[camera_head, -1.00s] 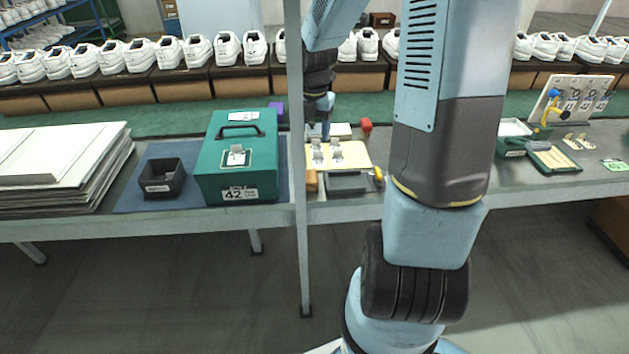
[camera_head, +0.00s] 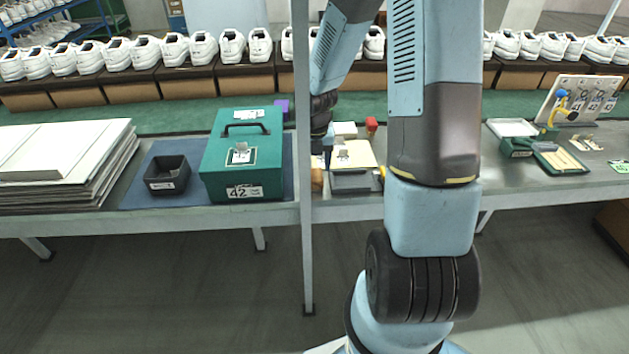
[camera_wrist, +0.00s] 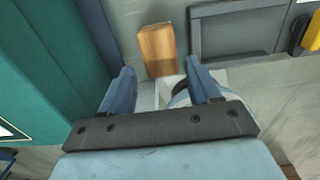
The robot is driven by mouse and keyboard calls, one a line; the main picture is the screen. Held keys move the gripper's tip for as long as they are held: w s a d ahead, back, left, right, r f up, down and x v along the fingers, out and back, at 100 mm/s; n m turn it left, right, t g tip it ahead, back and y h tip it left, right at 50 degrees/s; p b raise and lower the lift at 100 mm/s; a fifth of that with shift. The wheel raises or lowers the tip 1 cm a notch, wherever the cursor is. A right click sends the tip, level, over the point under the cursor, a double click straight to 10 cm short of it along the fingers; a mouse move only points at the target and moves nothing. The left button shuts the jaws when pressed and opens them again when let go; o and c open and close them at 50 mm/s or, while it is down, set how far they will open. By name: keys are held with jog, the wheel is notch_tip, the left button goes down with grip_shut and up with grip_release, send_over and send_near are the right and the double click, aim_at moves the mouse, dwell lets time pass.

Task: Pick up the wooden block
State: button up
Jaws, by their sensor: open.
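The wooden block (camera_wrist: 157,50) is a light brown box in the wrist view, just beyond my fingertips. In the head view, the block (camera_head: 317,180) shows as a small brown patch near the table's front edge, partly hidden by the grey post and my arm. My gripper is mostly hidden there.
A green case (camera_head: 243,165) stands close on the left, with a black bin (camera_head: 167,175) beyond it. A dark grey tray (camera_wrist: 240,28) lies right of the block, with a yellow item (camera_wrist: 311,34) beside it. The grey post (camera_head: 304,240) rises in front.

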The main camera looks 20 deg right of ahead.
aim_at(315, 174)
jog(key=shift+w+f, duration=0.15)
jog(key=shift+f, duration=1.3)
jog(key=shift+w+f, duration=0.1)
jog(key=shift+f, duration=1.3)
jog(key=c, duration=0.8)
jog(key=shift+o, duration=0.2)
notch_tip(315, 174, up, 10)
jog(key=shift+r, duration=0.1)
